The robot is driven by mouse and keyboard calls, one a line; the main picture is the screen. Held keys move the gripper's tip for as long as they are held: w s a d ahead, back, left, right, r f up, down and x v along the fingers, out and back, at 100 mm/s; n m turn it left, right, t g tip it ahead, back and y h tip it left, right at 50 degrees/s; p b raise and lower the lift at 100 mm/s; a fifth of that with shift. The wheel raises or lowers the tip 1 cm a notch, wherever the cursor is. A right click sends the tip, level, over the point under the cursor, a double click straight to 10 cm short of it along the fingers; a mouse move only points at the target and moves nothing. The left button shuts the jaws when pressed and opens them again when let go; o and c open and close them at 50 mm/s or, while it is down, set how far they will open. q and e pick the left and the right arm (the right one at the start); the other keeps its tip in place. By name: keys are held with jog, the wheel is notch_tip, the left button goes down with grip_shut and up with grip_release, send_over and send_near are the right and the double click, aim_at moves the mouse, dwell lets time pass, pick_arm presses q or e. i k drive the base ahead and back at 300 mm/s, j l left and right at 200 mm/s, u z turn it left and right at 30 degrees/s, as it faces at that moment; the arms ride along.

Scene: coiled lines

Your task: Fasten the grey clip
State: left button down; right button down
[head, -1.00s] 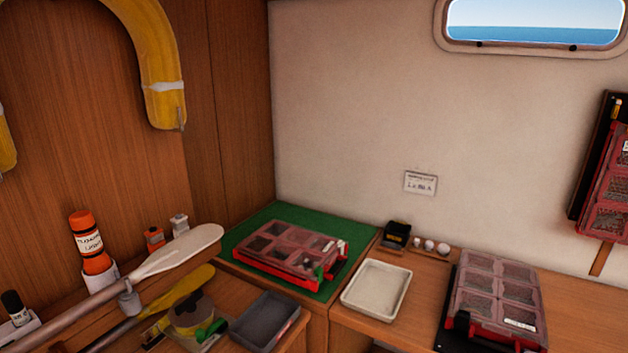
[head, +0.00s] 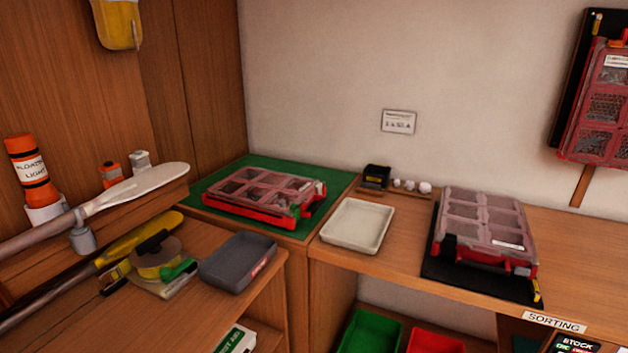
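A red organiser case with a clear compartment lid (head: 262,189) lies on the green mat (head: 215,175) in the corner. A second red case with a clear lid (head: 480,216) lies on a black board (head: 470,282) on the right-hand counter. At the front edge of this second case, a red catch (head: 446,246) shows at the left and a small greyish part (head: 520,270) at the right. I cannot tell for sure whether that part is the grey clip, or whether it is fastened. Neither of my grippers is in view.
A white tray (head: 357,225) and a black box (head: 376,177) stand between the cases. A grey tray (head: 237,262), tape roll (head: 157,256) and paddles (head: 130,190) crowd the left shelf. Green (head: 372,335) and red (head: 434,341) bins sit below. A third case (head: 598,105) hangs at right.

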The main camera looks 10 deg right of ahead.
aim_at(518, 270)
jog(key=z, duration=1.5)
